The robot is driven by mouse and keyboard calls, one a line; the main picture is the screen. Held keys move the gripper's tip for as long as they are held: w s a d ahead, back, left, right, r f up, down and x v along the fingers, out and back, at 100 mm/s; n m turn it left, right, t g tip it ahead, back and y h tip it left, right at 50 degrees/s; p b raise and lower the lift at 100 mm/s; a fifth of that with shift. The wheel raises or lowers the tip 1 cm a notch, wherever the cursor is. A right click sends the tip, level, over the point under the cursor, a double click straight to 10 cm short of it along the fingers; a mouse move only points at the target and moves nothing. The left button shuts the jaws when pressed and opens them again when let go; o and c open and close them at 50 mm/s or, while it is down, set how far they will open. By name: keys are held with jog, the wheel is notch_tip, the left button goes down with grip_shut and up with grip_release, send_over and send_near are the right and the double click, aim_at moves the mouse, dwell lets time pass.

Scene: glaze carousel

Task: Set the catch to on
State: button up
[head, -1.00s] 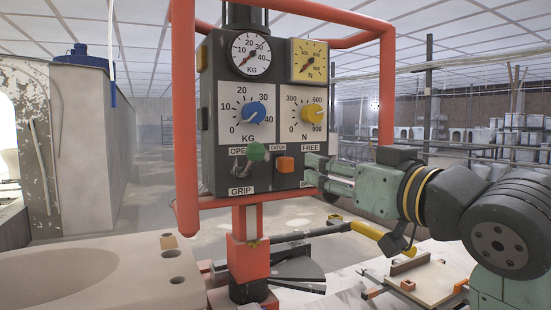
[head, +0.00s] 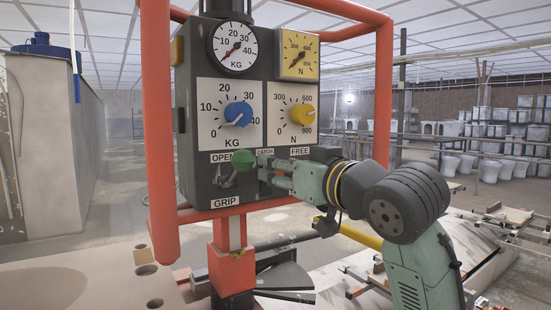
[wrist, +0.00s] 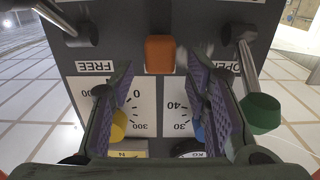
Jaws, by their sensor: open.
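The control panel (head: 250,110) hangs in a red tube frame. Its catch is an orange block (wrist: 160,54), seen in the wrist view between the FREE and OPEN labels; whether it is on or off I cannot tell. In the head view my fingers largely hide it, under the CATCH label. My gripper (head: 266,168) is at the panel's lower middle. In the wrist view my gripper (wrist: 157,85) is open and empty, with its two purple-padded fingers on either side of the catch's line. Contact with the catch is not visible.
A lever with a green knob (head: 243,160) stands close left of my fingers; the knob also shows in the wrist view (wrist: 262,114). A second metal lever (wrist: 75,25) juts out on the FREE side. A blue dial (head: 238,114) and a yellow dial (head: 302,115) sit above.

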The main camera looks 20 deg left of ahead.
jog(key=shift+x, duration=1.4)
jog(key=shift+c, duration=0.3)
grip_shut()
